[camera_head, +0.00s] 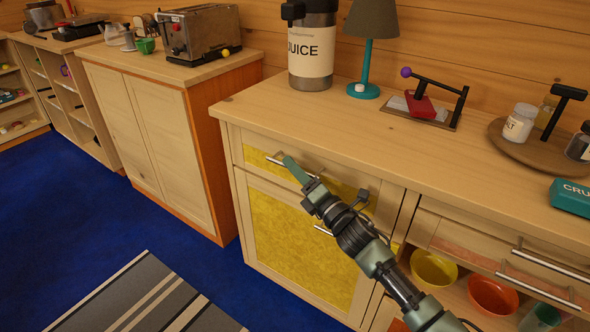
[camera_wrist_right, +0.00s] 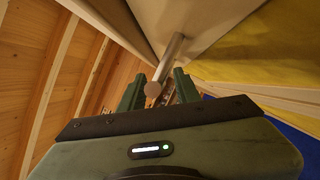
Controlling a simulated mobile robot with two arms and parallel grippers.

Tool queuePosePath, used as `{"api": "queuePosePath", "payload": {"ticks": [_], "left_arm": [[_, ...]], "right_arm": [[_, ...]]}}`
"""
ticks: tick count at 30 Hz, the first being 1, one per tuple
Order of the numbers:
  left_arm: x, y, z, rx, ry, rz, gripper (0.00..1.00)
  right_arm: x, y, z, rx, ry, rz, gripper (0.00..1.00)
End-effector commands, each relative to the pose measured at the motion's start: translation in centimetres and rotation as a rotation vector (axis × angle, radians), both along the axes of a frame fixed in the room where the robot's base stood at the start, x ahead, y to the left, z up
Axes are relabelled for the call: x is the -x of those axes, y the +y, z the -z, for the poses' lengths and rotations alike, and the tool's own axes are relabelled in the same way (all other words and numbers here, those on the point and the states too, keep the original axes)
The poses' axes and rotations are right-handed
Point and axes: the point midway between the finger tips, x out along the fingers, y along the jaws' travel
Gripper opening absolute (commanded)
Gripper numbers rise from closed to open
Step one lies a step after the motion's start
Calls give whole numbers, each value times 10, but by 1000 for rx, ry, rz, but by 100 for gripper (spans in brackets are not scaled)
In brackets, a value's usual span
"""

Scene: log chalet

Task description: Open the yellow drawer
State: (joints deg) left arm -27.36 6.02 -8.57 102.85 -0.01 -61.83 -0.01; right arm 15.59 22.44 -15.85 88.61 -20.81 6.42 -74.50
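The yellow drawer (camera_head: 342,189) is the shallow top front of the cabinet, with a yellow panel in a pale wood frame. It looks closed. Its bar handle (camera_head: 272,158) is silver and partly hidden by my right gripper (camera_head: 292,167), which is at the handle. In the right wrist view, the handle (camera_wrist_right: 170,55) runs between the two green fingers of my right gripper (camera_wrist_right: 159,88). The fingers stand apart with a gap beside the bar, so the gripper is open around it. My left gripper is not in view.
A yellow door (camera_head: 285,240) is below the drawer. Open shelves with a yellow bowl (camera_head: 433,268) and an orange bowl (camera_head: 492,294) are to the right. The countertop holds a juice dispenser (camera_head: 311,50) and a lamp (camera_head: 368,45). Blue floor (camera_head: 90,205) lies clear at left.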

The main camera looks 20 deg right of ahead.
Motion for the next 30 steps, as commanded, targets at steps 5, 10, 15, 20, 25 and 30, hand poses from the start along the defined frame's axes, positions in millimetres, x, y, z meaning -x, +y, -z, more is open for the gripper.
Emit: {"api": "queuePosePath", "payload": {"ticks": [5,10,15,20,25,30], "left_arm": [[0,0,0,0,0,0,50],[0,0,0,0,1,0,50],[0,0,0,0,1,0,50],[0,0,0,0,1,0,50],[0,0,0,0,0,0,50],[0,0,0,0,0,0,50]], "right_arm": [[0,0,0,0,0,0,13],[0,0,0,0,0,0,0],[0,0,0,0,0,0,0],[0,0,0,0,0,0,0],[0,-1,0,0,0,1,0],[0,-1,0,0,0,1,0]]}}
